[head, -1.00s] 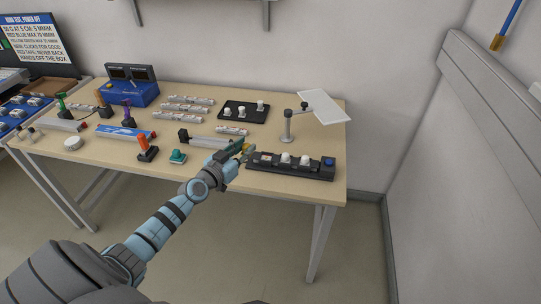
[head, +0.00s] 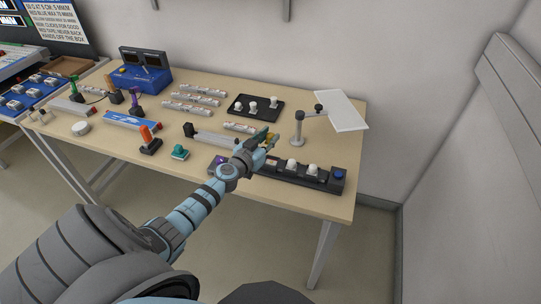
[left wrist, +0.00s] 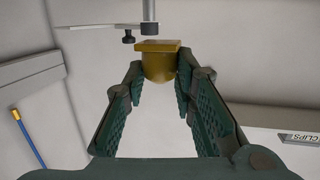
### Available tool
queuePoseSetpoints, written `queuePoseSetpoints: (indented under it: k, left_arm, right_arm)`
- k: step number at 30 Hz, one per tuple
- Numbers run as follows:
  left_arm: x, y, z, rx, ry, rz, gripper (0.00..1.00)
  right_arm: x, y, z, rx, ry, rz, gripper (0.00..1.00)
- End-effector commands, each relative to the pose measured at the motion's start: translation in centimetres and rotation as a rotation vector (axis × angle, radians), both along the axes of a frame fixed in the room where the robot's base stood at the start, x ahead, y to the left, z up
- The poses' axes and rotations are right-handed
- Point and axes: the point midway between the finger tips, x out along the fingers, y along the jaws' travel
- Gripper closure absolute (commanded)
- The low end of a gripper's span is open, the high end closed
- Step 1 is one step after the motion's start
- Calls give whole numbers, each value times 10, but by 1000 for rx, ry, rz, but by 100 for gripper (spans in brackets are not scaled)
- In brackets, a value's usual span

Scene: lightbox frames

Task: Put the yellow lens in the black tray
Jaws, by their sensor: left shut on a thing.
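The yellow lens (left wrist: 160,64) is a gold-yellow dome with a flat square flange. It sits between the fingertips of my left gripper (left wrist: 158,75), which is shut on it. In the head view the same gripper (head: 268,140) is over the long black box near the table's front edge, with a bit of yellow at its tips. The black tray (head: 262,114) lies farther back on the table, behind the gripper and a little left, with three white lenses standing on it. My right gripper is not in view.
The long black box (head: 318,183) has white domes, a purple button and a blue button. A stand (head: 298,130) with a white panel (head: 341,111) rises right of the gripper. Several labelled strips (head: 198,90) lie left of the tray.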

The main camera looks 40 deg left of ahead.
Motion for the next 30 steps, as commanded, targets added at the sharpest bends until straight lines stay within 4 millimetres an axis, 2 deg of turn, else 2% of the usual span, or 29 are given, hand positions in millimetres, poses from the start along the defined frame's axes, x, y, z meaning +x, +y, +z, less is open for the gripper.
queuePoseSetpoints:
  k: [6, 11, 16, 23, 28, 29, 30]
  left_arm:
    - [-1, 1, -48, 0, 0, 2, 91]
    - [-1, 2, -69, 0, 0, 3, 91]
    - [-1, 2, -101, 1, 0, 4, 91]
    - [-1, 2, -96, 1, 0, 4, 91]
    - [-1, 3, -101, 1, 0, 4, 91]
    - [-1, 3, -101, 1, 0, 4, 72]
    - [-1, 3, -100, 1, 0, 4, 66]
  right_arm:
    - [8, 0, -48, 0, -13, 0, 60]
    - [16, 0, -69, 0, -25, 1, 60]
    - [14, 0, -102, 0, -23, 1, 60]
    - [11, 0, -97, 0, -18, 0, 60]
    - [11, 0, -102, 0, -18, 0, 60]
    - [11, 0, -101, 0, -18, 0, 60]
    - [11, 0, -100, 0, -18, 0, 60]
